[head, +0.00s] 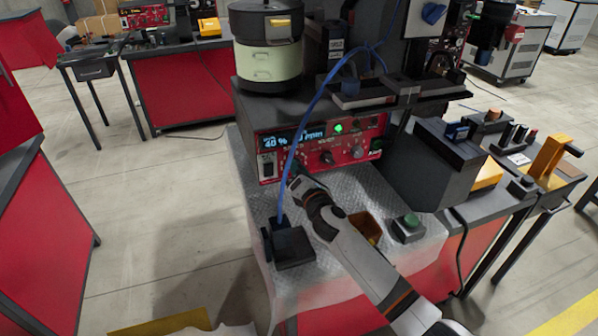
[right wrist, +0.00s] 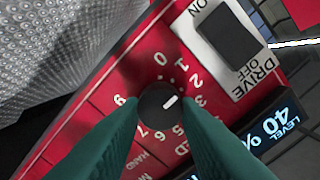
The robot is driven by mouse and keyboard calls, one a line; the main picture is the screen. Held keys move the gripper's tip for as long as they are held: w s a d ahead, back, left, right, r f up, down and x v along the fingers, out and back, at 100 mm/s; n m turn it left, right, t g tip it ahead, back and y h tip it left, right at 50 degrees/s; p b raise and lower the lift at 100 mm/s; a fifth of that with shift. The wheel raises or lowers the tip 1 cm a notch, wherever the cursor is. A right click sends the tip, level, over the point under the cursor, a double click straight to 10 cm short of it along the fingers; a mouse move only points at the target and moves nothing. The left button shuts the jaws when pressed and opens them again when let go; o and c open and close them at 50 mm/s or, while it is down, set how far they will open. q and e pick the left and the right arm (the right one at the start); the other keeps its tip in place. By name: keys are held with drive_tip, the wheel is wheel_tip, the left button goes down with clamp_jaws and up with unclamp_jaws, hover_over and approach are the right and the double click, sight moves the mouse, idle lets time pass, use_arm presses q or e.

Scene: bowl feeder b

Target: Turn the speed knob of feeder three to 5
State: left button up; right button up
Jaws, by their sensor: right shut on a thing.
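The red control panel (head: 268,140) of the feeder stands at the middle of the head view, below a cream and black bowl unit (head: 270,58). My right gripper (head: 297,181) is at the panel's lower left and hides the knob there. In the right wrist view, its two green fingers (right wrist: 160,112) are shut on a round black knob (right wrist: 157,97) ringed by white numbers. The display (right wrist: 272,125) reads level 40 %. No feeder number is legible. My left gripper is not in view.
A blue cable (head: 318,98) hangs in front of the panel down to a black block (head: 293,247). A green button box (head: 408,228) and a yellow bin (head: 366,227) stand on the bench. A black drive switch (right wrist: 226,37) is close to the knob.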

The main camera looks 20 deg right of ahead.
drive_tip(key=m, duration=2)
drive_tip(key=shift+f+m+p, duration=0.3)
drive_tip(key=shift+m+p, duration=0.05)
drive_tip(key=shift+m, duration=0.05)
drive_tip(key=o, duration=1)
drive_tip(key=shift+s, duration=0.1)
